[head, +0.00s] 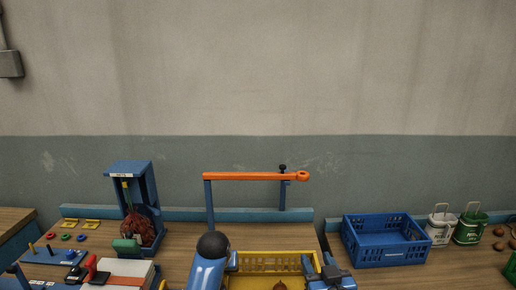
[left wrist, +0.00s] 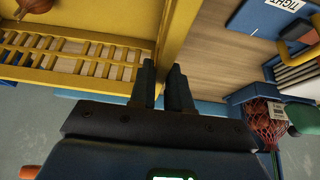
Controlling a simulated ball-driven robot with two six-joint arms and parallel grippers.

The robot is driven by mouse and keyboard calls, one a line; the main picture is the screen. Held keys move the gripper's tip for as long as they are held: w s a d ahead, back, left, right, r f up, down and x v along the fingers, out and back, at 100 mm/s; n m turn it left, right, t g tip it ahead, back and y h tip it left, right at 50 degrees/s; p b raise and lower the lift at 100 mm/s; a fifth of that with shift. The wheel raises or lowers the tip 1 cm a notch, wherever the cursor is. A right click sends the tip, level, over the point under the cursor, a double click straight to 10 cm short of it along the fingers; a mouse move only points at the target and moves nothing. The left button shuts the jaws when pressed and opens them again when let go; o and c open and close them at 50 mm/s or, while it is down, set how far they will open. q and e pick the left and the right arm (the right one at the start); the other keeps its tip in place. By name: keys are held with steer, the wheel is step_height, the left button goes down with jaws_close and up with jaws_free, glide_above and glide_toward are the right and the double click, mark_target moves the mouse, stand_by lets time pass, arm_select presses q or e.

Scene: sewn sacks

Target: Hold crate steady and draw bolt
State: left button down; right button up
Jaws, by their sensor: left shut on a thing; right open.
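A yellow crate (head: 270,262) with slotted walls stands at the bottom middle of the head view. My left gripper (left wrist: 165,82) is shut on the crate's side wall, which runs between its fingers in the left wrist view (left wrist: 178,28). In the head view my left arm hides most of that gripper. My right gripper (head: 328,268) is open at the crate's right side; I cannot tell whether it touches the crate. Behind the crate, an orange bar (head: 245,176) lies across two blue posts. A black-knobbed pin (head: 282,169), seemingly the bolt, stands upright near its ringed right end.
A blue crate (head: 385,242) and white and green tins (head: 468,228) stand on the right bench. On the left are a blue stand (head: 128,172) with a red net sack (head: 140,225), a pegboard (head: 55,256) and a boxed stack. A gap separates the benches.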

step_height(320, 180, down, 13)
steer(key=s+d+m+g+h, duration=0.1)
steer(key=g, duration=0.6)
steer(key=shift+s+d+r+g+h, duration=0.2)
steer(key=shift+s+d+g+h, duration=0.2)
jaws_close()
steer(key=shift+a, duration=0.2)
stand_by(0.4)
steer(key=shift+a, duration=1.5)
stand_by(0.3)
